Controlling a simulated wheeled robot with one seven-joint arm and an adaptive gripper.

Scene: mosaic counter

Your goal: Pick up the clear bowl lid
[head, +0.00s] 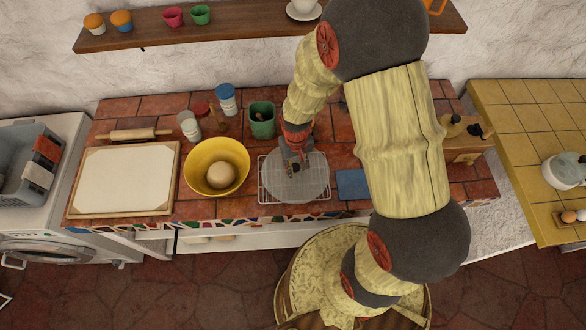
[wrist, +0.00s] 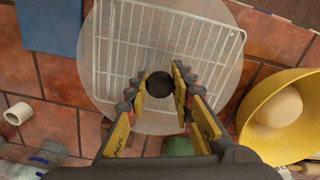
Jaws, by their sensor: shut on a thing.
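The clear bowl lid (head: 312,183) is a round, see-through disc over a white wire rack (head: 262,195) on the tiled counter. It also shows in the wrist view (wrist: 215,60), with a dark round knob (wrist: 160,84) in its middle. My gripper (head: 294,164) points down at the lid's centre. In the wrist view, my gripper (wrist: 160,86) has its fingers on either side of the knob and is shut on it. I cannot tell whether the lid rests on the rack or is slightly above it.
A yellow bowl (head: 190,172) holding a dough ball (head: 221,175) stands close left of the rack. A green pot (head: 262,127) stands behind. A blue cloth or board (head: 352,183) lies to the right. A pale board (head: 124,180) and rolling pin (head: 134,134) are at far left.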

